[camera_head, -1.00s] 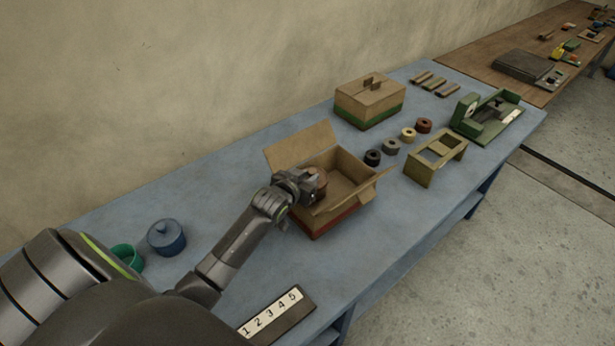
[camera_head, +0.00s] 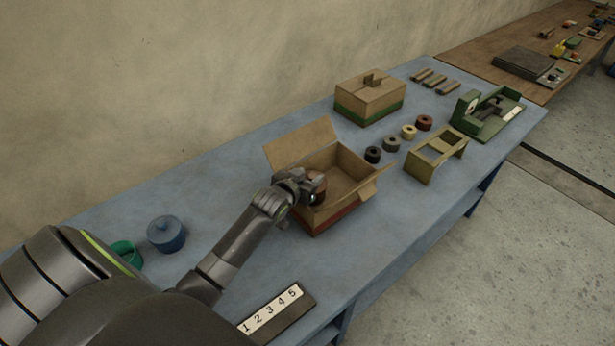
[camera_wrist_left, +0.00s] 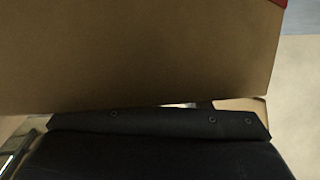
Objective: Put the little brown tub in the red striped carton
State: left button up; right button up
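The red striped carton (camera_head: 335,221) stands open on the blue table, its flaps up and its red band low on the side. My left gripper (camera_head: 312,187) reaches over the carton's near left edge. It is shut on the little brown tub (camera_head: 319,181), which it holds at the carton's opening, just inside the left part. The gripper partly hides the tub, and its underside is out of sight. In the left wrist view, plain cardboard (camera_wrist_left: 140,50) fills most of the picture above my dark gripper body, and the tub does not show. My right gripper is not in view.
A green striped carton (camera_head: 368,98), several small rolls (camera_head: 391,145) and a tan frame (camera_head: 436,152) stand beyond. A blue lidded pot (camera_head: 166,235) and a green ring (camera_head: 127,252) are at left. A number strip (camera_head: 272,311) lies at the front edge.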

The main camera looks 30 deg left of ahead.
pick_arm(q)
jog(key=shift+r, duration=0.35)
jog(key=v, duration=1.2)
jog(key=shift+r, duration=0.2)
